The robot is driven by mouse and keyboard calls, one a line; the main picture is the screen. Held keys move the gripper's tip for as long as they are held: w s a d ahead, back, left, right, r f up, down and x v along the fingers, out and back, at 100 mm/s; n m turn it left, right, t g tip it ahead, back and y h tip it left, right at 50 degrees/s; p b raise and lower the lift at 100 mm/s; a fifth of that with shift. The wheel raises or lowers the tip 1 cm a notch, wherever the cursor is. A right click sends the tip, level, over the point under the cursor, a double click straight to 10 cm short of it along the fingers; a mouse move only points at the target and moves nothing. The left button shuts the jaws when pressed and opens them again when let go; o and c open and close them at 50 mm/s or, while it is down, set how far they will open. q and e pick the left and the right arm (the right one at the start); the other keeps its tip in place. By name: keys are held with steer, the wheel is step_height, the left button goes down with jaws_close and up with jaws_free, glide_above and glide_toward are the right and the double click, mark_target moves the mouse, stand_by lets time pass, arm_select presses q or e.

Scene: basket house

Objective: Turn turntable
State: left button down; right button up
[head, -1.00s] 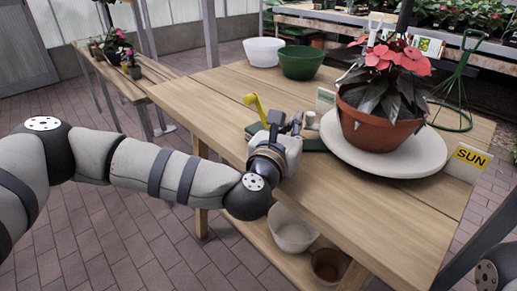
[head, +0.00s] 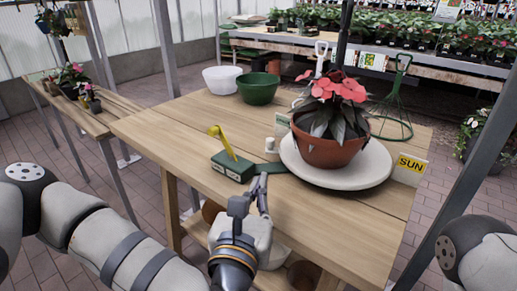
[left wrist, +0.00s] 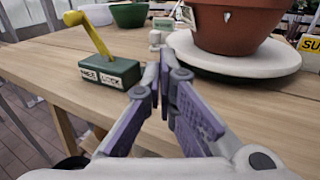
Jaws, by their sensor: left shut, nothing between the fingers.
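The round pale turntable (head: 346,181) lies on the wooden table and bears a terracotta pot (head: 325,152) with a red-flowered plant (head: 339,90). A green box (head: 232,167) with a yellow lever (head: 221,138) stands left of it; in the left wrist view the box (left wrist: 110,72) reads "LOCK" on one label. The yellow lever (left wrist: 88,34) leans up to the left there. My left gripper (head: 262,178) is shut and empty in front of the turntable, between box and turntable. Its fingertips also show in the left wrist view (left wrist: 158,68). My right gripper is out of view.
A yellow "SUN" sign (head: 411,165) stands at the turntable's right edge. White (head: 222,78) and green (head: 258,88) bowls sit at the table's back left. The table's front left is clear. A metal post (head: 440,190) rises at right.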

mark_target(269, 146)
arm_select(q)
steer(key=w, duration=0.4)
steer(key=w+d, duration=0.1)
steer(key=w, duration=0.8)
steer(key=shift+w+d+f, duration=0.25)
steer(key=shift+w+f, duration=0.1)
steer(key=shift+f, duration=0.05)
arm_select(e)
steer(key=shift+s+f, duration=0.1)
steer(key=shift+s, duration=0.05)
arm_select(q)
steer(key=shift+w+a+f+b, duration=0.25)
steer(key=shift+w+f+b, duration=0.1)
steer(key=shift+w+b, duration=0.45)
steer(key=shift+w+r, duration=0.1)
steer(key=shift+w, duration=0.1)
steer(key=shift+r, duration=0.15)
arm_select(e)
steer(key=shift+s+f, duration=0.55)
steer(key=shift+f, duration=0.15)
